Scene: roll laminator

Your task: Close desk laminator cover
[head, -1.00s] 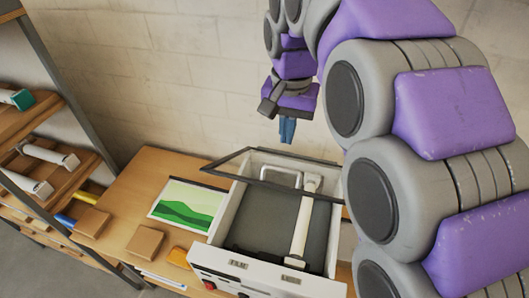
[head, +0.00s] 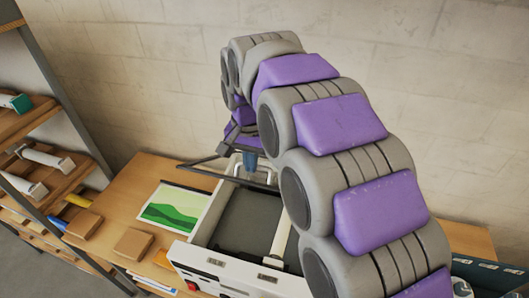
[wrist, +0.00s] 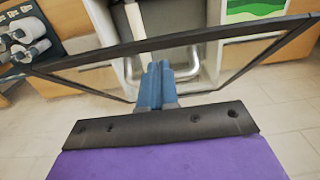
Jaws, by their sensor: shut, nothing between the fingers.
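The desk laminator (head: 203,262) is a white open box with a dark bed and a white roller (head: 279,240). Its cover (head: 197,171) is a thin dark frame, raised at the back of the box in the head view. The cover's frame (wrist: 215,33) also spans the wrist view. My gripper (head: 250,162) is shut and empty, with blue fingers at the raised cover. In the wrist view, my gripper's fingers (wrist: 156,72) appear inside the outline of the frame. I cannot tell whether they touch it. My arm hides the laminator's right side in the head view.
A green landscape print (head: 175,206) lies left of the laminator on the wooden desk (head: 125,205). Wooden blocks (head: 133,243) lie near the desk's left edge. A shelf rack (head: 68,100) stands at the left, and a block wall (head: 130,80) behind.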

